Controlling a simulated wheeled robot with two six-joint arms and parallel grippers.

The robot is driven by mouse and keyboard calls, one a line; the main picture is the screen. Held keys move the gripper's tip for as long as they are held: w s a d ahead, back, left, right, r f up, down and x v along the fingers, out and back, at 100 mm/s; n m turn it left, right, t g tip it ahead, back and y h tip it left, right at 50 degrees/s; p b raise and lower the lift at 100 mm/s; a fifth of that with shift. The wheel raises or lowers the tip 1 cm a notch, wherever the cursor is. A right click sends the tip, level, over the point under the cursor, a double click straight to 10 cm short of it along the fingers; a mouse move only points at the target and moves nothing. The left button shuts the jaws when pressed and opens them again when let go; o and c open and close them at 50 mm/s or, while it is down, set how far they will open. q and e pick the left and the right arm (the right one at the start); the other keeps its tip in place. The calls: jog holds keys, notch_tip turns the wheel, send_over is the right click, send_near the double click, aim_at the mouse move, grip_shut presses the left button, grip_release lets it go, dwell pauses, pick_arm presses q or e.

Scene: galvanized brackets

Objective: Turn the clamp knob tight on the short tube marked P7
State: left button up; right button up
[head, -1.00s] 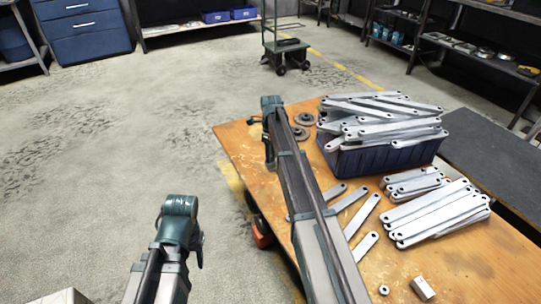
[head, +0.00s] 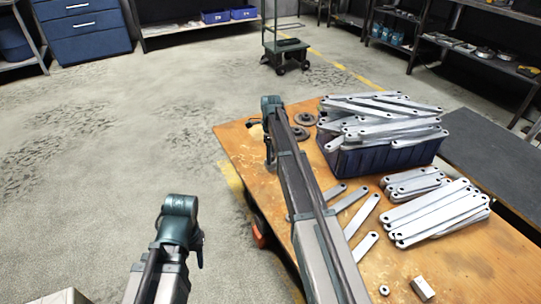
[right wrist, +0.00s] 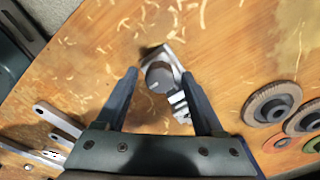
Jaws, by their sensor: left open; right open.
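In the right wrist view a small metal clamp with a round grey knob (right wrist: 158,75) sits on the wooden table (right wrist: 225,60). A short ribbed metal part (right wrist: 179,106) shows beside the knob, toward my gripper's palm. I cannot read a P7 mark. My right gripper (right wrist: 159,82) is open, with one finger on each side of the knob and a gap to both. In the head view my right arm hides the clamp. My left gripper (head: 199,250) is over the floor, left of the table, away from the clamp; its fingers barely show.
A blue bin (head: 375,160) heaped with galvanized brackets stands on the table, with stacked brackets (head: 438,212) in front. Grinding discs (right wrist: 272,103) lie right of the clamp in the right wrist view. A loose block (head: 422,288) and a nut (head: 384,290) lie near the front.

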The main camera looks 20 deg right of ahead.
jog(key=n, duration=1.5)
jog(key=shift+n, duration=0.3)
grip_shut()
